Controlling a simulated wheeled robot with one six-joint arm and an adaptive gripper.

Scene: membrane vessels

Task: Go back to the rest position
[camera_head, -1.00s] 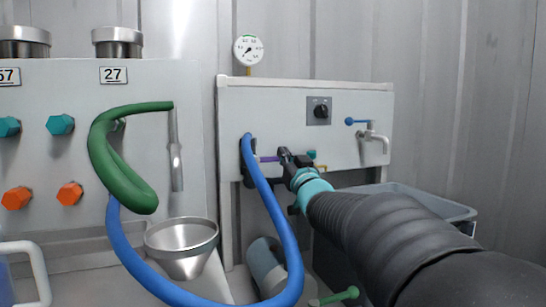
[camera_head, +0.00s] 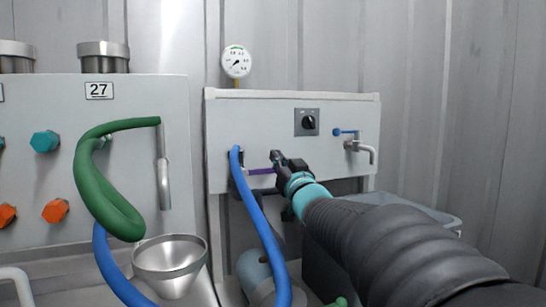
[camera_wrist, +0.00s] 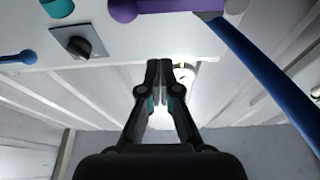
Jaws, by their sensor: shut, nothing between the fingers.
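My gripper (camera_wrist: 159,66) is shut and empty, its two black fingers together in the wrist view. In the head view my gripper (camera_head: 277,157) is in front of the white panel (camera_head: 262,112), close to a purple handle (camera_head: 262,171) beside the blue hose (camera_head: 254,209). I cannot tell from the head view whether it touches the handle. The wrist view shows the purple part (camera_wrist: 172,6) at the top, apart from the fingers. The blue hose (camera_wrist: 268,85) runs down the right of that view.
A black knob (camera_head: 308,122) and a blue-handled tap (camera_head: 359,146) are on the panel. A gauge (camera_head: 236,62) stands above it. A grey tub (camera_head: 425,215) is behind my arm. A green hose (camera_head: 100,190), a steel funnel (camera_head: 170,259) and the panel labelled 27 are at left.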

